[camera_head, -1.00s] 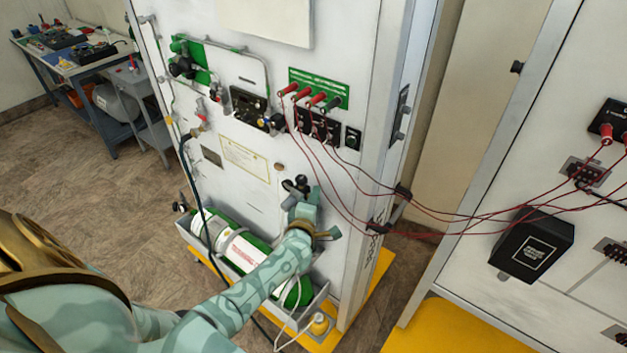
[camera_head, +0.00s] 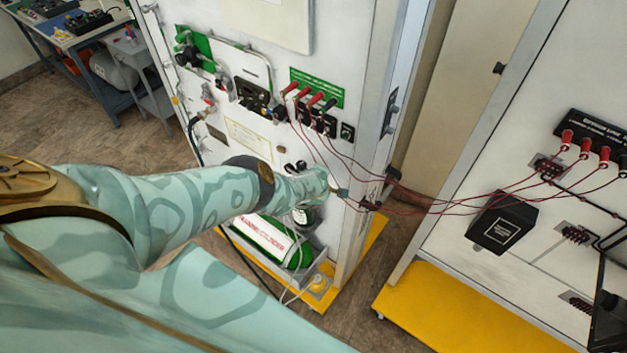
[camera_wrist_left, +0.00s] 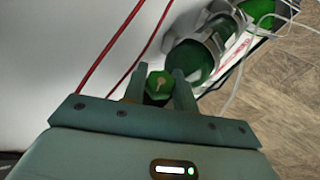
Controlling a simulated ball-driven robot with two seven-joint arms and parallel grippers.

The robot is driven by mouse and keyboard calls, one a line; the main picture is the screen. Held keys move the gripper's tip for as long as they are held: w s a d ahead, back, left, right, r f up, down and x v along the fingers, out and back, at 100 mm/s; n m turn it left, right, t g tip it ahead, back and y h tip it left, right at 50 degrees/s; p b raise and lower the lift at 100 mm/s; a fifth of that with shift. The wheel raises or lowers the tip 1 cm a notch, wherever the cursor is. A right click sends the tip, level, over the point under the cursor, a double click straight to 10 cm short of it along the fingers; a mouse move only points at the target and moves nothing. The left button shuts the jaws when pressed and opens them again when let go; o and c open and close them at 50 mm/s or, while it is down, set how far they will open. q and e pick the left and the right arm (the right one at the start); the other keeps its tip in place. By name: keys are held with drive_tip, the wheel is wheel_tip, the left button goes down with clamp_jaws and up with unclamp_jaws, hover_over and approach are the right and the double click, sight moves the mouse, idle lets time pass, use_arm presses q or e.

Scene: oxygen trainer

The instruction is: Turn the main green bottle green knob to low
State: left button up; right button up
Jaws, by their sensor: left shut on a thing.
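A green knob (camera_wrist_left: 158,84) with a pale mark on its face sits between the two fingers of my left gripper (camera_wrist_left: 160,88) in the left wrist view. The fingers are shut on it. In the head view my left gripper (camera_head: 338,190) is at the white panel, above the green bottle, and my arm hides the knob. The green bottle (camera_head: 298,256) with a white label lies in a tray at the panel's foot, partly covered by my arm. It also shows beyond the fingers in the wrist view (camera_wrist_left: 190,62). My right gripper is not in view.
Red wires (camera_head: 420,201) run from the white panel (camera_head: 235,95) across the gap to the right-hand panel, passing close to my left gripper. A black box (camera_head: 502,222) is on that panel. Yellow bases (camera_head: 450,310) stand on the floor. A workbench (camera_head: 75,35) is far left.

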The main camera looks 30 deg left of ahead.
use_arm(q)
drive_tip(key=g+b, duration=0.2)
drive_tip(key=shift+w+f+m+g, duration=0.1)
drive_tip(key=shift+m+g, duration=0.2)
drive_tip(key=shift+g+b, duration=0.6)
drive_tip(key=shift+b, duration=0.05)
drive_tip(key=o, duration=1)
